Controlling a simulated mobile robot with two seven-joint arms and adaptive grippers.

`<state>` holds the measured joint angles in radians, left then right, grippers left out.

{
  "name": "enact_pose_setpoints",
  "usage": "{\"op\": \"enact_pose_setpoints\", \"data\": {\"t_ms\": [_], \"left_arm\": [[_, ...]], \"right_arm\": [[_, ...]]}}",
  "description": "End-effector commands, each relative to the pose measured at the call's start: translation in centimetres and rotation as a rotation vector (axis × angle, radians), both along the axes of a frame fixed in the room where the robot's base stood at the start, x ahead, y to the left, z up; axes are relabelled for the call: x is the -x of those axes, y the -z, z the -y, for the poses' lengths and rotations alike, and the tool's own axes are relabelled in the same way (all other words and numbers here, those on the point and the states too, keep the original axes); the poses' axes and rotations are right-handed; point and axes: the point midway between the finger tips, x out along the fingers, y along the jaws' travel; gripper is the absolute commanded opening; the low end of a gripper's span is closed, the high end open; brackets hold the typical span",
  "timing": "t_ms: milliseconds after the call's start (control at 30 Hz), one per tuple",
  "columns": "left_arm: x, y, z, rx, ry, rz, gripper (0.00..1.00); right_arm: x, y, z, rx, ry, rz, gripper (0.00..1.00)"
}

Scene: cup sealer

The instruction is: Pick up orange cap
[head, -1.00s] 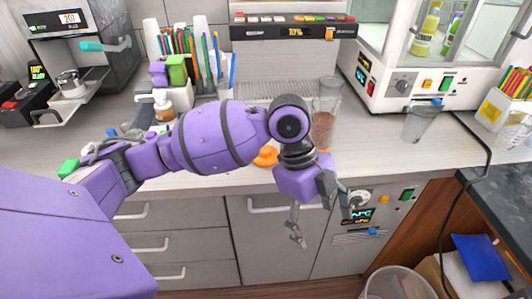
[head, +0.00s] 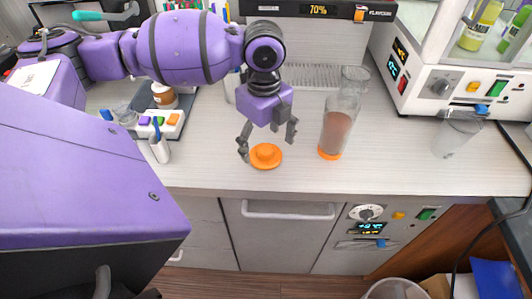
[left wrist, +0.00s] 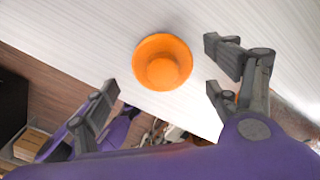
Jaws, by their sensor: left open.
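The orange cap (head: 265,156) lies on the light counter near its front edge, a round disc with a raised middle. My left gripper (head: 268,144) is open just above and behind the cap, with its fingers pointing down. In the left wrist view the cap (left wrist: 162,62) shows whole, beyond the two spread fingertips (left wrist: 160,85) and between their lines; nothing is in the fingers. Whether a finger touches the cap I cannot tell. My right gripper is not in view.
A clear tumbler with brown contents (head: 337,130) and an orange base stands right of the cap. A clear cup (head: 456,134) stands farther right by a white machine (head: 450,80). A small button box (head: 160,124) is at the left. The counter's front is mostly clear.

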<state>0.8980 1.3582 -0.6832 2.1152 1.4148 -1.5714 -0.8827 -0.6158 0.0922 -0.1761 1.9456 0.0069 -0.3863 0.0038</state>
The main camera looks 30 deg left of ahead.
Motion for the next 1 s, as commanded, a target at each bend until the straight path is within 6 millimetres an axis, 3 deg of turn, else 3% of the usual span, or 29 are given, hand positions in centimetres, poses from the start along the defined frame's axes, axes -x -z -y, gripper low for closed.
{"op": "enact_pose_setpoints", "data": {"t_ms": [200, 467, 767, 1000], "left_arm": [[0.2, 2.6, 0.1, 0.001, 0.001, 0.001, 0.81], [0.2, 2.8, 0.1, 0.001, 0.001, 0.004, 0.81], [0.2, 2.7, 0.1, 0.001, 0.001, 0.003, 0.41], [0.2, 2.7, 0.1, 0.0, 0.001, 0.003, 0.39]], "right_arm": [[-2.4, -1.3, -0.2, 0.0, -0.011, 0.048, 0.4], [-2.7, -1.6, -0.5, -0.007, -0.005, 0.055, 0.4], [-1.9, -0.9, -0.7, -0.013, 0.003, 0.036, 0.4], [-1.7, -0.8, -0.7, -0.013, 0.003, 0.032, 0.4]]}}
